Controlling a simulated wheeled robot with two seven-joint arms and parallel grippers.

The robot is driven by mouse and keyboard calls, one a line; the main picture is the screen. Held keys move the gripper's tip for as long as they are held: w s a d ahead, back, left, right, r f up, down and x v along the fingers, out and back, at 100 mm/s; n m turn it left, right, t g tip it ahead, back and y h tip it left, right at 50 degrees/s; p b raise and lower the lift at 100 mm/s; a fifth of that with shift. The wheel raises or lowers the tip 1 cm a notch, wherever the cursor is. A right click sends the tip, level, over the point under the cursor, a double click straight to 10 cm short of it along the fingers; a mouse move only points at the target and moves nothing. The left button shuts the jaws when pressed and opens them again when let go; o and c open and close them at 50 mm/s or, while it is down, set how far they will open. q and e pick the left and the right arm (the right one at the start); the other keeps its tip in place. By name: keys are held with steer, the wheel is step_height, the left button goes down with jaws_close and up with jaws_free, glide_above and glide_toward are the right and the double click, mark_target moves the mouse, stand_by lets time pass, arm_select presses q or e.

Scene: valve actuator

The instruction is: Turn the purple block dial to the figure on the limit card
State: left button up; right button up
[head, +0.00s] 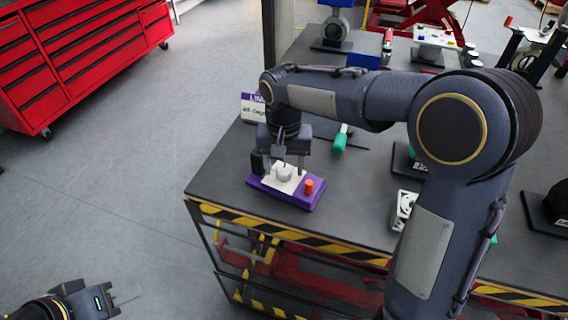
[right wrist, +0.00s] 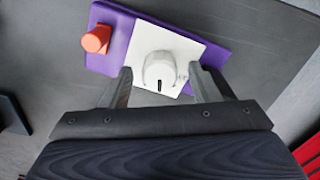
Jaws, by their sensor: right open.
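The purple block (head: 308,201) lies near the left corner of the table. It carries a white plate with a pale round dial (head: 284,173) and an orange knob (head: 309,186). In the right wrist view the dial (right wrist: 160,70) shows a short dark mark on the side toward my gripper. My right gripper (right wrist: 164,84) is open, one finger on each side of the dial; I cannot tell whether they touch it. The limit card (head: 253,108), white with a purple header, stands behind, partly hidden by my right arm; its figure is not readable. My left gripper (head: 128,294) is low at left, away from the table.
A green-handled tool (head: 341,138) lies right of my right wrist. Other equipment and a blue box (head: 363,61) are farther back. A red tool cabinet (head: 80,50) stands across open floor at left.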

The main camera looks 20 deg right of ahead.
mark_target(284, 168)
step_height(284, 168, up, 8)
steer(key=shift+f+p, duration=0.1)
steer(key=shift+p, duration=0.2)
stand_by(0.4)
steer(key=s+d+n+t+y, duration=0.1)
steer(key=s+d+y, duration=0.1)
steer(key=s+d, duration=0.3)
steer(key=s+d+t+y, duration=0.1)
steer(key=s+d, duration=0.2)
steer(key=s, duration=0.5)
steer(key=s+f+t, duration=0.3)
steer(key=s+f, duration=0.2)
steer(key=s, duration=0.4)
steer(key=shift+s+a+f+n+t+y, duration=0.2)
steer(key=shift+a+f+n+t+y, duration=0.1)
steer(key=shift+f+n+y, duration=0.1)
